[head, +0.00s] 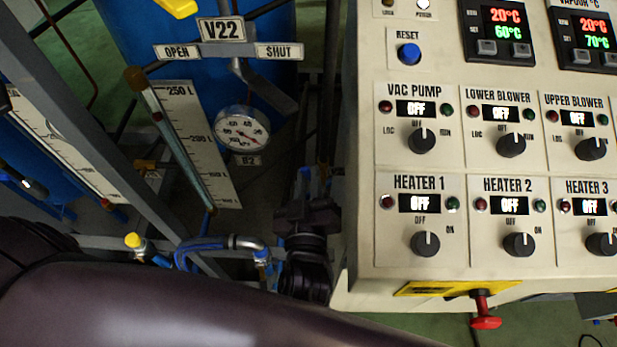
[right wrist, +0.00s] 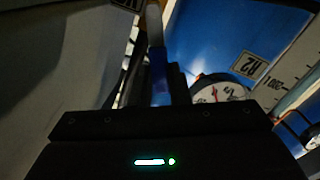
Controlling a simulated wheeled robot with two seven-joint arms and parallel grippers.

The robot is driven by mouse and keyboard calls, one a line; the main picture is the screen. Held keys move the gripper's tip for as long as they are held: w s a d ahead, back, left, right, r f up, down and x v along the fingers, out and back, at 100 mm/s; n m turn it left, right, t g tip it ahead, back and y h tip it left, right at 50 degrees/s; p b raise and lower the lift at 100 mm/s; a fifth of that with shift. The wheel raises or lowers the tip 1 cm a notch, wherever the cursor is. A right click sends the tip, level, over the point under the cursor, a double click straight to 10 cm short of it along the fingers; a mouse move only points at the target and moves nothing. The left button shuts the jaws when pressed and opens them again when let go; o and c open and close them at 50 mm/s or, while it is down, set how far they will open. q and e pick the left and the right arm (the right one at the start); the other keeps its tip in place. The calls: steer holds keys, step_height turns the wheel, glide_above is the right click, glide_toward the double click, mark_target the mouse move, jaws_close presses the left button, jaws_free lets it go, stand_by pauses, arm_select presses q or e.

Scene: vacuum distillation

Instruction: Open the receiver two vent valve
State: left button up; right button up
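The V22 plate (head: 222,29) is at the top of the head view, above an OPEN label (head: 177,52) and a SHUT label (head: 279,51). A grey metal bar (head: 264,88) slants down to the right below them, in front of the blue tank (head: 130,50). My right gripper (head: 312,188) is below and right of these, left of the control panel. In the right wrist view, a blue piece with a pale upper end (right wrist: 158,75) stands between or beside its dark fingers; I cannot tell whether they touch it. My left gripper is out of view.
The R2 gauge (head: 241,130) and a level scale (head: 197,140) stand left of my right gripper. The control panel (head: 470,160) fills the right side. Blue hoses (head: 205,247), a yellow-capped fitting (head: 134,241) and slanted frame bars (head: 90,130) crowd the lower left.

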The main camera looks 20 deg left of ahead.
jaws_close()
steer(key=shift+w+d+r+m, duration=0.1)
steer(key=shift+d+r+m, duration=0.15)
steer(key=shift+m, duration=0.45)
steer(key=o, duration=0.8)
jaws_free()
